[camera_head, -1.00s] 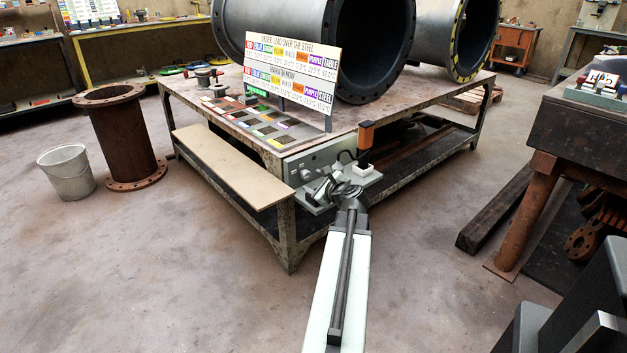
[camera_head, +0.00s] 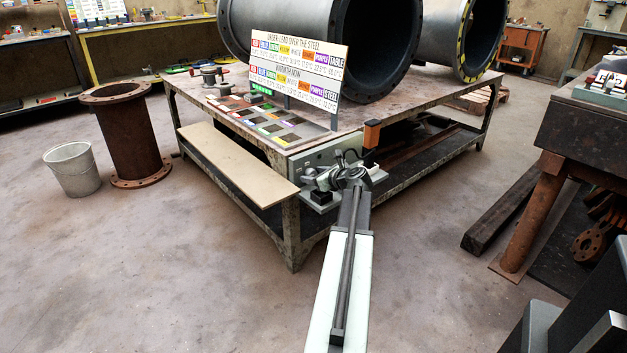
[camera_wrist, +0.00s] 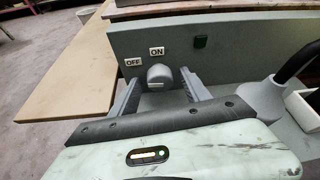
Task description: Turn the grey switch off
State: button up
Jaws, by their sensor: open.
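The grey switch (camera_wrist: 158,75) is a rounded knob on the front of a grey panel (camera_wrist: 230,42) in the wrist view. An ON label (camera_wrist: 157,51) sits just above it and an OFF label (camera_wrist: 133,63) sits to its upper left. My gripper (camera_wrist: 157,86) is open, with one finger on each side of the knob. I cannot tell whether either finger touches it. In the head view the panel (camera_head: 318,157) is on the near side of the table, and my gripper (camera_head: 325,170) is in front of it, hiding the switch.
A tan board (camera_head: 235,165) sticks out from the table at the left. A dark cable (camera_wrist: 298,62) rises at the right. A sign board (camera_head: 298,70) and large pipes stand on the table (camera_head: 400,110).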

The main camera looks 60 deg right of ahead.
grip_shut()
jog(key=shift+a+n+h, duration=0.1)
jog(key=shift+n+h, duration=0.2)
jog(key=shift+n, duration=0.1)
grip_release()
jog(key=shift+s+r, duration=0.1)
jog(key=shift+s, duration=0.05)
jog(key=p+v, duration=0.2)
jog(key=v, duration=0.5)
jog(key=shift+r+p, duration=0.15)
jog(key=shift+p, duration=0.2)
jog(key=shift+s+a, duration=0.15)
jog(key=shift+s, duration=0.05)
jog(key=shift+w, duration=0.1)
